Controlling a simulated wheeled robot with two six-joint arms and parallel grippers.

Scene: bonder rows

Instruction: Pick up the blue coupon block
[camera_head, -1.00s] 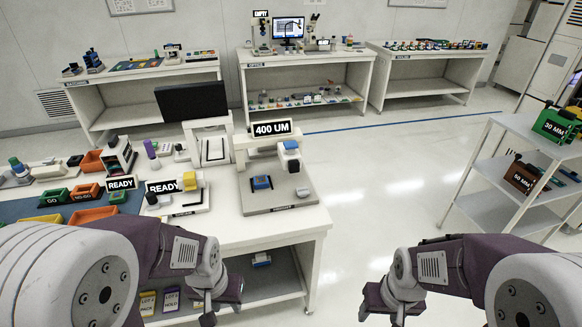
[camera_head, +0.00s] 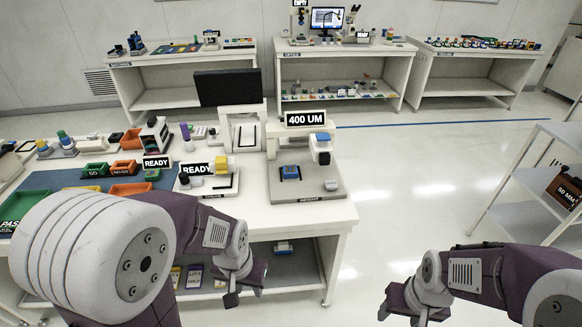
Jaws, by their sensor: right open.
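A small blue block (camera_head: 290,171), which looks like the coupon block, sits on the dark pad of the bench machine (camera_head: 322,190) under the "400 UM" sign (camera_head: 306,119). It lies left of the machine's white and blue head. My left gripper (camera_head: 245,288) hangs in front of the bench, below and left of the block and well apart from it. Its finger gap is unclear. My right gripper (camera_head: 416,308) is open and empty over the floor, right of the bench. Neither gripper touches the block.
A black monitor (camera_head: 226,88) stands behind the bench machines. Two "READY" signs (camera_head: 197,169) and colored bins (camera_head: 128,168) are to the left. A white rack (camera_head: 530,190) stands at right, with clear floor between.

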